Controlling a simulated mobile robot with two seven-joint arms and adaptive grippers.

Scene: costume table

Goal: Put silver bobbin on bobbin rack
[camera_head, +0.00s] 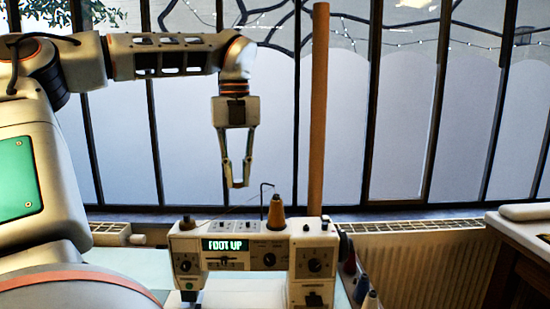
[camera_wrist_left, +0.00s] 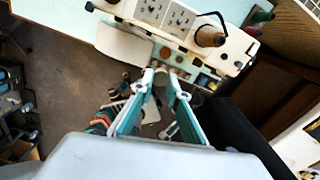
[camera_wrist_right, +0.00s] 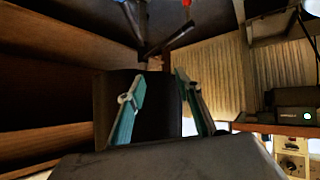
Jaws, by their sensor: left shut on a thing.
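My left gripper (camera_head: 237,184) hangs pointing down above and behind the sewing machine, left of the thread cone in the head view. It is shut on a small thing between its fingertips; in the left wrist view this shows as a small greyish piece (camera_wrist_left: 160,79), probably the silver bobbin. The fingers hide most of it. My right gripper (camera_wrist_right: 158,76) shows only in the right wrist view. Its fingers are apart, with nothing visible between them, among dark brown panels. I cannot make out the bobbin rack for certain in any view.
A white sewing machine (camera_head: 237,258) with a "FOOT UP" display stands on the pale table. A brown thread cone (camera_head: 276,216) and a thin dark hooked rod (camera_head: 264,197) rise from its top. A tall brown post (camera_head: 318,110) stands behind. Thread cones (camera_head: 368,300) stand at right.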

